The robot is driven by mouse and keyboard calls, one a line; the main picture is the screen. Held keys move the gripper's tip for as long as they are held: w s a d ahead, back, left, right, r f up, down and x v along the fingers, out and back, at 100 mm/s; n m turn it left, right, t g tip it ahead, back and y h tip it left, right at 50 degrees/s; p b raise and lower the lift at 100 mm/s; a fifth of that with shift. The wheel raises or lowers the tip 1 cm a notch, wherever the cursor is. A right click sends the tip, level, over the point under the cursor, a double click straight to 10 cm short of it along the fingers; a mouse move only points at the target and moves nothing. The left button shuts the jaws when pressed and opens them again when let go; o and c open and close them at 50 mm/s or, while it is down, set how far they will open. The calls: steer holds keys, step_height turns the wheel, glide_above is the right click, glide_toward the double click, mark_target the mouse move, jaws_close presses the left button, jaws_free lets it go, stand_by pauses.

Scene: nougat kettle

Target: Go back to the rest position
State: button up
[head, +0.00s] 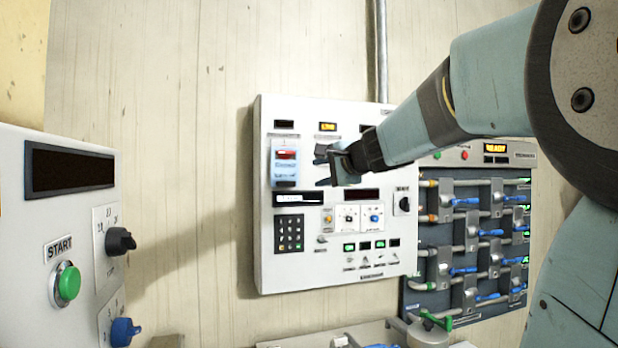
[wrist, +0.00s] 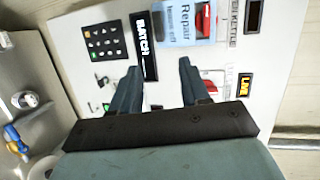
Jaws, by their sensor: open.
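My gripper (head: 322,165) is raised in front of the white control panel (head: 285,240) on the wall, near the panel's upper left part. In the wrist view my gripper (wrist: 160,75) shows two dark fingers set well apart, with nothing between them. The panel surface lies beyond the fingertips; whether they touch it cannot be told. A blue tag marked "Repair" (wrist: 177,30) hangs over a red switch (head: 287,155) close to the fingers. My arm reaches in from the right in the head view and hides part of the panel's upper right.
A grey console (head: 75,240) with a green START button (head: 67,284) and knobs stands at the left. A dark valve board (head: 440,280) with blue-handled valves hangs right of the panel. A pale equipment top (head: 310,342) lies below. Bare wall (head: 170,150) is at the left of the panel.

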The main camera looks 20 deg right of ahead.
steer(key=s+a+f+n+g, duration=0.3)
steer(key=s+a+f+n, duration=0.15)
steer(key=s+f, duration=0.35)
steer(key=s+a+f+n+g, duration=0.3)
steer(key=s+f+n, duration=0.2)
steer(key=s+f, duration=0.25)
steer(key=s+d+f+n+g+h, duration=0.3)
steer(key=s+f+n+h, duration=0.1)
steer(key=s+f, duration=0.7)
steer(key=shift+s+f+n, duration=0.25)
steer(key=shift+s+n, duration=0.2)
steer(key=shift+n, duration=0.3)
